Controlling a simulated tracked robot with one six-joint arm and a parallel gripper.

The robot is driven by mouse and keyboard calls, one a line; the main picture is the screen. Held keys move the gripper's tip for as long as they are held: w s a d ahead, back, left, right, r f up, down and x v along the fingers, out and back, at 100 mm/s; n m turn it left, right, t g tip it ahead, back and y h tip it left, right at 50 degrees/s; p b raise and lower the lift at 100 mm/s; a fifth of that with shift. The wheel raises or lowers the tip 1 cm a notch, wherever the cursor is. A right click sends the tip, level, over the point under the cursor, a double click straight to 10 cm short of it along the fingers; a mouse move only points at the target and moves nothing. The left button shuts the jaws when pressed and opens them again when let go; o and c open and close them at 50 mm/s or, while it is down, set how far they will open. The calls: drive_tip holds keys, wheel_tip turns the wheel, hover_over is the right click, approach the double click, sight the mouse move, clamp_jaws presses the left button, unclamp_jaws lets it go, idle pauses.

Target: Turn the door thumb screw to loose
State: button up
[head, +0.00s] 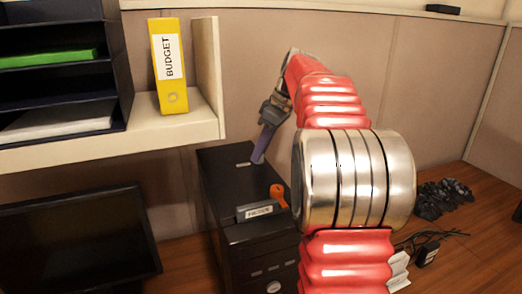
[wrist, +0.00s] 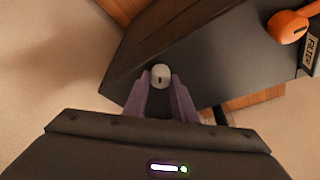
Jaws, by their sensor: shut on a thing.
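The door thumb screw (wrist: 160,75) is a small pale round knob with a dark slot line, on the dark face of the black computer case (wrist: 205,55). In the wrist view my gripper (wrist: 160,88) has one purple finger on each side of it, shut on it. In the head view my gripper (head: 259,157) points down at the top rear of the case (head: 228,180). The screw cannot be made out there.
An orange knob (head: 278,195) stands by a label reading FILTER (head: 259,210) on the case; the orange knob also shows in the wrist view (wrist: 288,27). A shelf with a yellow BUDGET binder (head: 169,70) is at left, above a dark monitor (head: 75,240). Cables (head: 445,197) lie on the desk at right.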

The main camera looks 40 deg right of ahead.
drive_tip(key=n+g, duration=0.1)
drive_tip(key=n, duration=0.2)
drive_tip(key=n+g+y, duration=0.1)
drive_tip(key=n, duration=0.2)
drive_tip(key=shift+w+d+n, duration=0.15)
drive_tip(key=shift+n, duration=0.15)
drive_tip(key=shift+y, duration=0.3)
drive_tip(key=o, duration=1)
drive_tip(key=shift+o, duration=0.2)
drive_tip(key=shift+r, duration=0.1)
drive_tip(key=v, duration=0.7)
idle(0.5)
